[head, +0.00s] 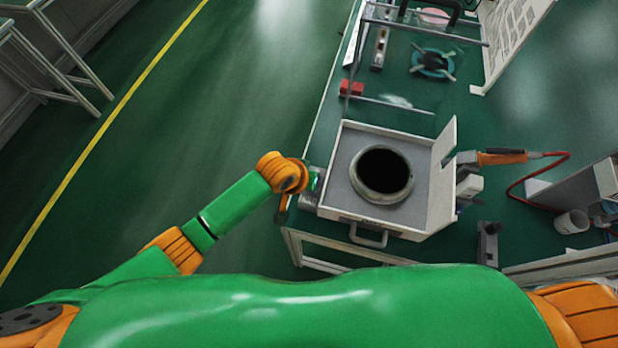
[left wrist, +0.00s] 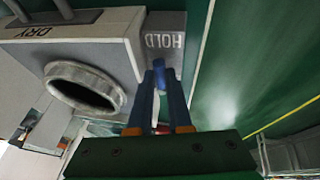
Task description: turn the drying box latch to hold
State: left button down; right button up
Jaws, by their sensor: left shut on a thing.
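The drying box (head: 338,190) is a pale grey box on the green bench, with a dark round opening on top. Its left side bears a small grey block (head: 308,201). In the left wrist view, the box (left wrist: 122,42) shows the word DRY at left and the word HOLD (left wrist: 165,41) on a grey face. My left gripper (head: 312,184) is at the box's left side. Its blue fingers (left wrist: 160,68) are close together just below HOLD, shut on the latch, which they mostly hide. I cannot tell the latch's exact angle. My right gripper is out of view.
A white panel (head: 440,185) stands at the box's right side. A handle (head: 368,238) is on its front. An orange tool (head: 502,157) with a red cable lies to the right, near a white cup (head: 572,222). A rack frame stands behind.

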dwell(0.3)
pick_arm(q)
jog(key=c, duration=0.8)
grip_release()
jog(key=shift+c, duration=0.2)
